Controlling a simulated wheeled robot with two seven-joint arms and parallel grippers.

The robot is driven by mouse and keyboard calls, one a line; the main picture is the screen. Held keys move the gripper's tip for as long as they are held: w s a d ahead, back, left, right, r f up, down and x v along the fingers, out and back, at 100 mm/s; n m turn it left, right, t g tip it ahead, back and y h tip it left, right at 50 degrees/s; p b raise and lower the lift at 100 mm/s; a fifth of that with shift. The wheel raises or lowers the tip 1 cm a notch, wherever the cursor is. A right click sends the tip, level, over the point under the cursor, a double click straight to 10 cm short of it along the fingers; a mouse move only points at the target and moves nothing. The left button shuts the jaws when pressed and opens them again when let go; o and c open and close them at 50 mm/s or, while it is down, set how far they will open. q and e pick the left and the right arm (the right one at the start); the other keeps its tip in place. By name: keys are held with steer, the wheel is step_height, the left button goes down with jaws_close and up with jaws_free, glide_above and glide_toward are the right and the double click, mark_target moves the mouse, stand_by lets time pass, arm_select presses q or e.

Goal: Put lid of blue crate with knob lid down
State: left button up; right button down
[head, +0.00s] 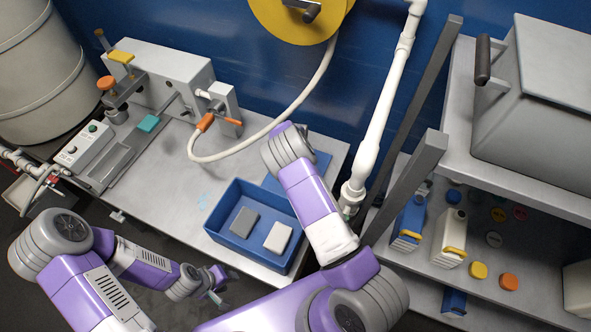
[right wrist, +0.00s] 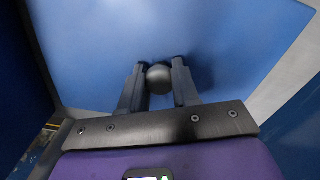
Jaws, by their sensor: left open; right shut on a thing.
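The blue crate (head: 213,222) stands open on the grey bench near its front edge, with a dark grey block (head: 243,221) and a white block (head: 278,237) inside. Its flat blue lid (head: 321,162) shows behind the crate, partly hidden by my right arm. In the right wrist view, my right gripper (right wrist: 158,80) is shut on the round black knob (right wrist: 159,74) of the lid (right wrist: 230,40). The head view hides this gripper, and I cannot tell whether the lid touches the bench. My left gripper (head: 216,287) is open and empty, in front of the bench.
A white pipe (head: 380,120) and grey posts (head: 410,185) stand right of the lid. A shelf at the right holds bottles (head: 450,238) and coloured caps. A pale hose (head: 290,105) curves over the bench behind. The bench middle (head: 190,180) is clear.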

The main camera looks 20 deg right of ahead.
steer(key=shift+f, duration=0.15)
steer(key=c, duration=0.8)
jaws_free()
steer(key=shift+r, duration=0.25)
step_height(320, 180, up, 12)
steer(key=shift+f+p, duration=0.1)
steer(key=shift+p, duration=0.45)
